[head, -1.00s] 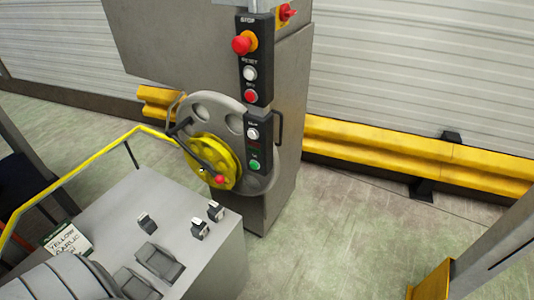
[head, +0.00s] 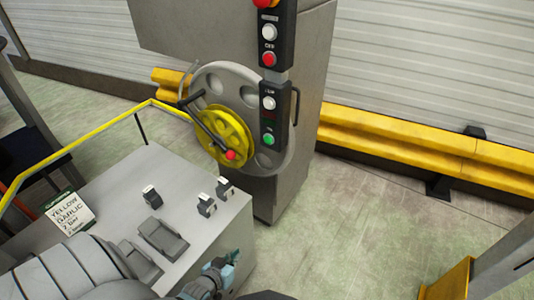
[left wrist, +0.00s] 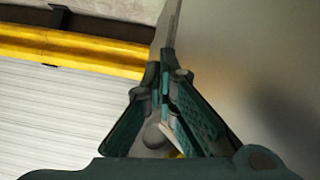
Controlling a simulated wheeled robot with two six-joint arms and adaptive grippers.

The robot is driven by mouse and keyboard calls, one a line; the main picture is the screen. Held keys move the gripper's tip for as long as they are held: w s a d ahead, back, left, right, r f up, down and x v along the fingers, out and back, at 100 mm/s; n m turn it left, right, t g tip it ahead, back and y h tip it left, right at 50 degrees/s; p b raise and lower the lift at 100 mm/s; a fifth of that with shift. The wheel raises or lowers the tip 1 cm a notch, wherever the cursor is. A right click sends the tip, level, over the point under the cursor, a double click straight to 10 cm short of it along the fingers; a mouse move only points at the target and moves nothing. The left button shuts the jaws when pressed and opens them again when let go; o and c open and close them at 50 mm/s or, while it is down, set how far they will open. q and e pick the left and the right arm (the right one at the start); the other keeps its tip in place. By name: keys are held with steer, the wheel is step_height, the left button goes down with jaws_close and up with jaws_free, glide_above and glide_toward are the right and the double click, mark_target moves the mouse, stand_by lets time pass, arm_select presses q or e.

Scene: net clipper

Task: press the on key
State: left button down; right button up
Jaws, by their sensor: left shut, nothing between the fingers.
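The on key looks to be the green button (head: 268,140) low on the black control panel (head: 281,62); its label is too small to read. Above it are a white button (head: 268,103), a red button (head: 268,59) and another white button (head: 268,32). My left gripper (head: 218,272) is at the bottom of the head view, below and left of the green button and well apart from it. In the left wrist view its fingers (left wrist: 163,80) are shut and empty. The buttons cannot be made out in that view. My right gripper is not in view.
A yellow handwheel (head: 222,140) with a red-knobbed crank is left of the panel. A yellow barrier (head: 420,150) runs along the back wall.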

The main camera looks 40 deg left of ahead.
arm_select(q)
steer(key=w+a+r+n+t+b, duration=0.2)
steer(key=w+r+t+b, duration=0.15)
steer(key=w+r, duration=0.4)
steer(key=n+t+y+b, duration=0.2)
steer(key=n+t+b, duration=0.4)
steer(key=t+b, duration=0.3)
glide_toward(268, 140)
step_height(268, 140, down, 2)
steer(key=s+a, duration=0.2)
steer(key=s, duration=0.1)
step_height(268, 140, up, 6)
steer(key=s+n+t+y, duration=0.1)
steer(key=n+t+y, duration=0.1)
steer(key=t, duration=0.1)
steer(key=shift+s+n, duration=0.4)
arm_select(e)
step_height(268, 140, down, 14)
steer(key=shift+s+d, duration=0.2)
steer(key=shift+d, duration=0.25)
arm_select(q)
steer(key=shift+a+r, duration=0.1)
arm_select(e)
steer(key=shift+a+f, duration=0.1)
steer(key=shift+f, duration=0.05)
